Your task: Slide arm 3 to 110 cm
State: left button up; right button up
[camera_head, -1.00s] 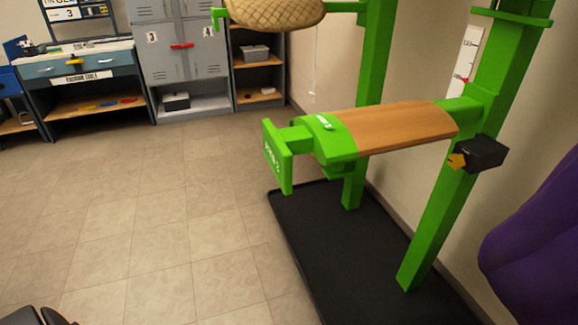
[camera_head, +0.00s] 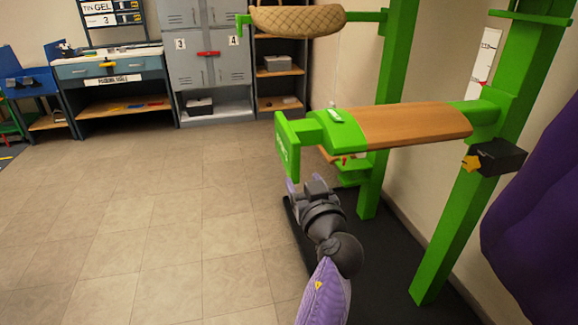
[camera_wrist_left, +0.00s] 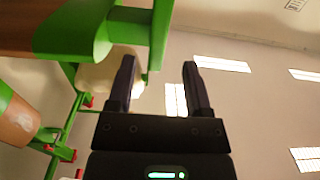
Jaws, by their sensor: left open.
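The saddle arm with a wooden top (camera_head: 415,125) and a green end plate (camera_head: 287,147) juts out level from a green post (camera_head: 460,180). White lettering on the plate is too small to read surely. A black box with a yellow knob (camera_head: 472,162) sits on the post near the arm's root. My left gripper (camera_head: 304,182) points up just below the end plate, open and empty, apparently not touching it. In the left wrist view, the open fingers (camera_wrist_left: 160,85) have the green arm end (camera_wrist_left: 128,32) above them. My right gripper is not in view.
A white scale strip (camera_head: 485,58) stands behind the post. A woven tan saddle-shaped pad (camera_head: 298,19) rests on a higher arm. A purple drape (camera_head: 535,205) hangs at right. A black mat (camera_head: 385,270) lies under the rack. The tiled floor at left is clear.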

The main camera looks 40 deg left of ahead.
aim_at(292, 160)
pick_arm(q)
jog(key=b+x, duration=0.1)
jog(key=x, duration=0.8)
jog(key=shift+w+a, duration=0.1)
jog(key=shift+w, duration=0.1)
jog(key=shift+c, duration=0.3)
jog(key=shift+f, duration=0.1)
grip_shut()
dwell(0.5)
